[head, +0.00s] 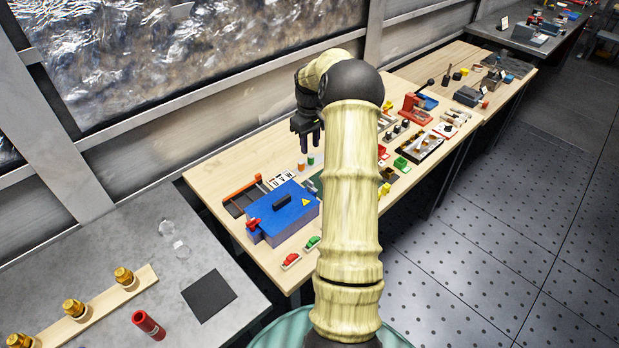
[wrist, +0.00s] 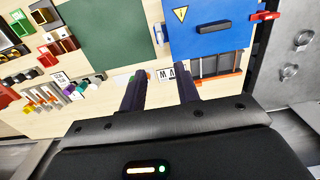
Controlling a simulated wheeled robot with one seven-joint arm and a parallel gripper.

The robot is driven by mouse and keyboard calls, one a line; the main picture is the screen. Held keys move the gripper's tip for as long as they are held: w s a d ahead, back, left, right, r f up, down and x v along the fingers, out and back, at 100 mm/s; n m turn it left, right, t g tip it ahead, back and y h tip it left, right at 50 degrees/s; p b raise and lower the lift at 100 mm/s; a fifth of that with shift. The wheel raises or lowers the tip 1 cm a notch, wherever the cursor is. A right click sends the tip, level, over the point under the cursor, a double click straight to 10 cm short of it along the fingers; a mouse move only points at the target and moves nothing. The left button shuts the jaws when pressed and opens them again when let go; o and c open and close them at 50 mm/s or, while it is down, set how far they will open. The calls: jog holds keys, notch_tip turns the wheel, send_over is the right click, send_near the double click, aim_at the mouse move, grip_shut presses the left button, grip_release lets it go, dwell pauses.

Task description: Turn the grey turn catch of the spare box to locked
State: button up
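A blue box (head: 285,210) with a black handle and a yellow warning triangle sits at the near left of the wooden bench. A red catch-like part (head: 253,224) is at its left end; in the wrist view the blue box (wrist: 205,38) is at upper right, with the red part (wrist: 264,16) at its right end. I cannot make out a grey catch, or tell whether this is the spare box. My gripper (head: 308,144) hangs above the bench behind the box. In the wrist view my gripper (wrist: 162,72) has its fingers apart with nothing between them.
A black tray with an orange end (head: 243,190) and white label cards (head: 280,180) lie behind the box. Red and green parts (head: 302,252) lie in front. A grey table (head: 150,215) adjoins on the left. Several tools and parts crowd the bench to the right.

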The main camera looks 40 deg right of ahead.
aim_at(309, 181)
notch_tip(309, 181, down, 15)
jog(key=p, duration=0.4)
jog(key=shift+f, duration=0.2)
jog(key=shift+w, duration=0.1)
grip_shut()
